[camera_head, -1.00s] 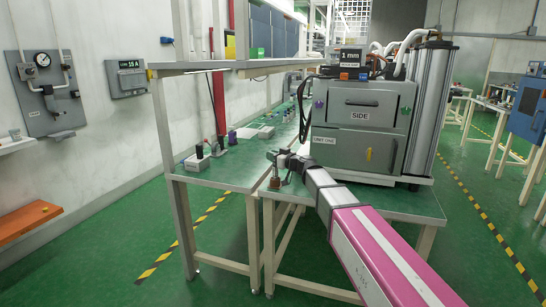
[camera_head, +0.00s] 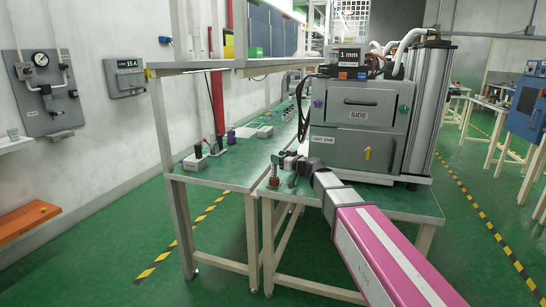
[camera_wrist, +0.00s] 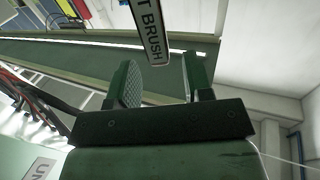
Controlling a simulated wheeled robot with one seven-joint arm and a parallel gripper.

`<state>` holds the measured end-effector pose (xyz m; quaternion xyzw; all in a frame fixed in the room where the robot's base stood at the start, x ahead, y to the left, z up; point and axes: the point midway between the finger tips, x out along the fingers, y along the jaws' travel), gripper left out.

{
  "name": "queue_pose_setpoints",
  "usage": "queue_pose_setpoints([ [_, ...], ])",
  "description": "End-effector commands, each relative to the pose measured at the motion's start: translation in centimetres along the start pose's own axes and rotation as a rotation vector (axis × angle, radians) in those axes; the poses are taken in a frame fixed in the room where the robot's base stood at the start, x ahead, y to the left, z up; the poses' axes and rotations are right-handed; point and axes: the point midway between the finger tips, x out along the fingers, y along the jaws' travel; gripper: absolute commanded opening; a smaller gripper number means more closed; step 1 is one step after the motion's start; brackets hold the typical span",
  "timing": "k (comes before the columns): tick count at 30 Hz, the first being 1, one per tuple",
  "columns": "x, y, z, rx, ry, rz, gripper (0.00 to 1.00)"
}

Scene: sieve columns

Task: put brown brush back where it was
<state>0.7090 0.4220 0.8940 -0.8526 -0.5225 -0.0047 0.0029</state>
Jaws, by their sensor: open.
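A small brown object (camera_head: 274,178), probably the brown brush, stands upright at the near left corner of the bench with the grey machine. It is too small to make out bristles. My gripper (camera_head: 281,161) is just right of and slightly above it, partly overlapping in the picture; I cannot tell whether they touch. In the wrist view my gripper (camera_wrist: 162,65) has its two green fingers apart with nothing clearly held. A dark plate with a white label ending in "T BRUSH" (camera_wrist: 151,30) shows beyond the fingertips. The brown object is not clearly seen there.
The grey machine (camera_head: 360,125) marked "SIDE" and "UNIT ONE" stands close behind and right of my gripper.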

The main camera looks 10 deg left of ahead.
Motion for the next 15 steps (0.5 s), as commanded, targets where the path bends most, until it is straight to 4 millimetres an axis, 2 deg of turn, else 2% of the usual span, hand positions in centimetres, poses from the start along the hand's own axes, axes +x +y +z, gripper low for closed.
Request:
queue_pose_setpoints([
  [1, -1.5, -0.2, 0.0, 0.0, 0.0, 0.002, 0.46],
  [6, -4.7, -0.2, 0.0, 0.0, 0.0, 0.002, 0.46],
  [10, -6.5, -0.1, 0.0, 0.0, 0.0, 0.001, 0.46],
  [15, -7.7, -0.1, 0.0, 0.0, 0.0, 0.001, 0.46],
])
